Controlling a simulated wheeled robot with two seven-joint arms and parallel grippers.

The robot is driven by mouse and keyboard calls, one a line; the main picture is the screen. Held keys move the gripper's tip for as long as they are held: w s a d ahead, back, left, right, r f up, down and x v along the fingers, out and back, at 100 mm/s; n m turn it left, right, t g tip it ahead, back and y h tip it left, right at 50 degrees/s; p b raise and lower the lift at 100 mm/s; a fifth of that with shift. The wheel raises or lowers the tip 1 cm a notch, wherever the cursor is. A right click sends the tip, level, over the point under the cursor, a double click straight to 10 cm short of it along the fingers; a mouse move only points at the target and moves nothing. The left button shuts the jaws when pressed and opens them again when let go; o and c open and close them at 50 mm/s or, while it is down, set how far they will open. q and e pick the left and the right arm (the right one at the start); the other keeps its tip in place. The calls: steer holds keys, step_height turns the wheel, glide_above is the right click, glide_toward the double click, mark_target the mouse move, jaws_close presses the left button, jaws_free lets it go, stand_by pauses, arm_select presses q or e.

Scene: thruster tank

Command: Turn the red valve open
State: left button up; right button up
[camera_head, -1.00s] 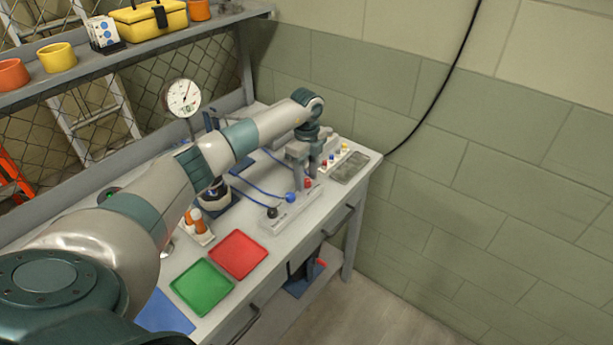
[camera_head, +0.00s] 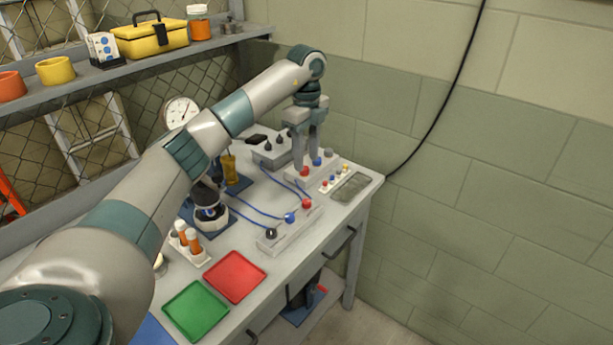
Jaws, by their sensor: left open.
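Red knobs show on two pale blocks on the bench, and I cannot tell which is the task's valve. The front block (camera_head: 285,235) has a black, a blue and a red knob (camera_head: 306,204). The rear block (camera_head: 325,172) has a red knob (camera_head: 304,171), a blue one and a grey one. My left gripper (camera_head: 307,158) is open and points down over the rear block, its fingertips near that red knob. I cannot tell if they touch it. A red handle (camera_head: 322,290) also shows below the bench. My right gripper is not in view.
A red tray (camera_head: 235,277) and a green tray (camera_head: 196,310) lie at the bench front. A rack of orange-capped tubes (camera_head: 187,242) and a gauge (camera_head: 182,112) stand at left. Blue hoses run to the front block. A small row of colored knobs (camera_head: 334,179) sits at right.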

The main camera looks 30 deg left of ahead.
arm_select(q)
steer(key=shift+r, duration=1.6)
